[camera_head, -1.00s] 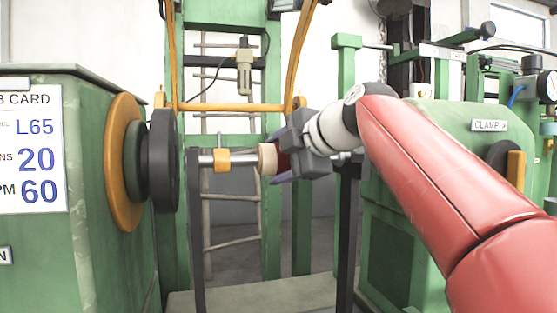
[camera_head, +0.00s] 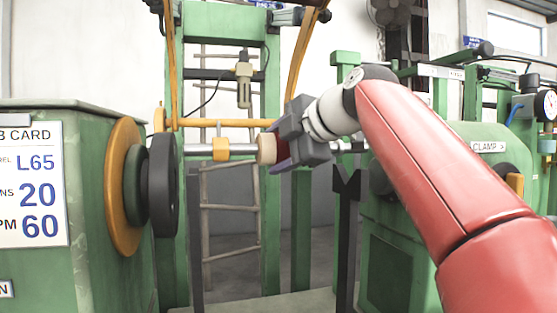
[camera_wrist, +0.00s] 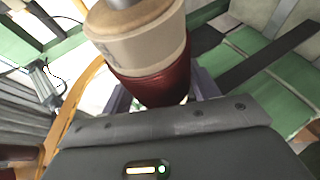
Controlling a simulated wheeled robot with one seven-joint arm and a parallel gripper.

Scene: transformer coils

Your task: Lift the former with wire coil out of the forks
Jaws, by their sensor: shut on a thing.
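The former (camera_head: 266,148) has a cream flange, and its dark red wire coil shows in the wrist view (camera_wrist: 150,85). It sits on a grey steel shaft (camera_head: 243,149) with a yellow collar (camera_head: 220,149). My gripper (camera_head: 279,153) is shut around the coil, with a purple finger on each side in the wrist view. The right fork (camera_head: 347,183), a black post with a V notch, stands below the shaft with a clear gap. The left black post (camera_head: 197,235) is also below the shaft line. The gripper hides the coil's far side.
At left, a green machine (camera_head: 95,180) carries an orange disc (camera_head: 122,188) and a black faceplate (camera_head: 164,185) close to the shaft's left end. A green clamp machine (camera_head: 395,230) stands at right, partly behind my arm. An orange bar (camera_head: 235,123) runs just above and behind the shaft.

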